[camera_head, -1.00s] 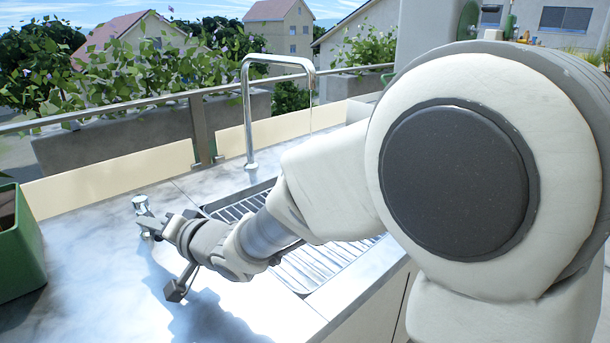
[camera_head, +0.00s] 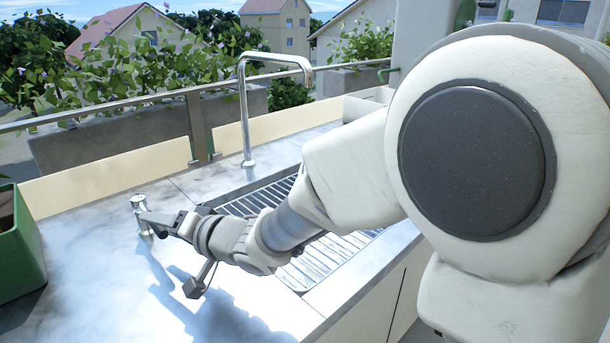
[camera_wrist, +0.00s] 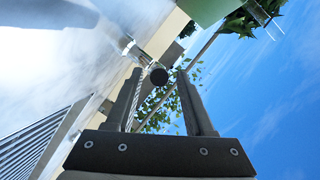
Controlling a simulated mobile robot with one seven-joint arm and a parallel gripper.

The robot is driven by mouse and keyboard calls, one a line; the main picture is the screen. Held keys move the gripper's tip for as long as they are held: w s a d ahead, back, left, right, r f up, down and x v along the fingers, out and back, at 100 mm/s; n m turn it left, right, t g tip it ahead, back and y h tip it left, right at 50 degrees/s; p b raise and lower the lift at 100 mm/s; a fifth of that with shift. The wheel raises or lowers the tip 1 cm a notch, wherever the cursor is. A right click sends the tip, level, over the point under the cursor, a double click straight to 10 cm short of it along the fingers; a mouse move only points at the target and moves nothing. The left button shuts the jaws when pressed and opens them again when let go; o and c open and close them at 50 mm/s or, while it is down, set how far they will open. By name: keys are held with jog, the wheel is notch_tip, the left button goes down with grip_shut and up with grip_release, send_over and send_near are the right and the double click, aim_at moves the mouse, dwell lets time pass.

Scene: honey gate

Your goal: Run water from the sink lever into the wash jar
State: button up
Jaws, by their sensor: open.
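The chrome sink lever (camera_head: 139,205) stands on the counter at the left in the head view. In the wrist view its chrome body (camera_wrist: 136,50) and a round dark end (camera_wrist: 158,76) show between the fingertips or just beyond them. My gripper (camera_head: 150,220) is open at the lever; I cannot tell whether it touches. Its two spread fingers (camera_wrist: 160,80) show in the wrist view. The tall chrome spout (camera_head: 246,110) arches over the slatted sink area (camera_head: 330,255). I see no clear stream under its tip. I cannot make out the wash jar; my arm hides part of the sink.
A green planter box (camera_head: 18,255) stands at the left counter edge. A metal railing (camera_head: 100,115) and plants run behind the counter (camera_head: 90,270). The counter between the planter and the lever is clear.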

jog(key=shift+p+v, duration=1.15)
jog(key=shift+v, duration=1.2)
jog(key=w+d+r+m+t+h, duration=0.1)
jog(key=d+r+t+h, duration=0.2)
jog(key=d+h, duration=1.4)
jog(key=s+d+f+g+y, duration=0.2)
jog(key=s+d+g+y, duration=0.25)
jog(key=s+d, duration=1.15)
notch_tip(320, 180, up, 20)
jog(key=s+n+g+p, duration=0.1)
jog(key=s+p, duration=0.1)
jog(key=p, duration=1.7)
jog(key=shift+a+f+h+p, duration=0.15)
jog(key=shift+a+h+p, duration=0.2)
jog(key=shift+a, duration=0.05)
jog(key=shift+s, duration=0.1)
